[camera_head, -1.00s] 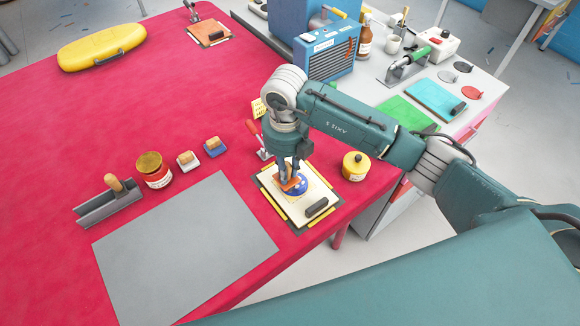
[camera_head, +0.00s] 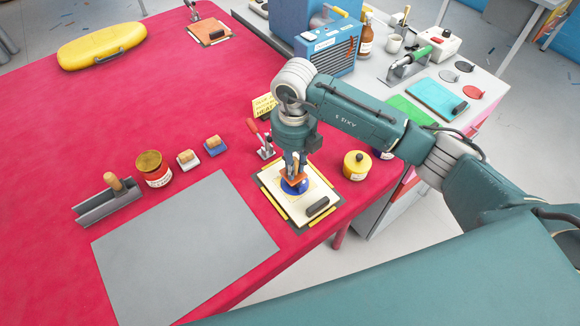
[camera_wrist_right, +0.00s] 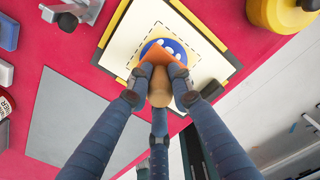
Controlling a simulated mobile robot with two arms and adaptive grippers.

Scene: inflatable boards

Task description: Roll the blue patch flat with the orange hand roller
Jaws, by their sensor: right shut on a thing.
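The blue patch (camera_wrist_right: 165,47), round with white marks, lies inside a dashed square on a cream board (camera_wrist_right: 127,40). In the head view the patch (camera_head: 297,190) is partly hidden by the orange hand roller (camera_head: 293,179). My right gripper (camera_head: 294,165) is shut on the roller's tan wooden handle (camera_wrist_right: 160,88). The roller's orange part (camera_wrist_right: 158,52) is over the near part of the patch in the wrist view. I cannot tell whether it presses on the patch. My left gripper is not in view.
A dark cylinder (camera_head: 317,206) lies on the board's front right part. A red-handled clamp (camera_head: 258,135) stands behind the board, and a yellow pot (camera_head: 356,165) stands to its right. A grey mat (camera_head: 185,245) lies to the left.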

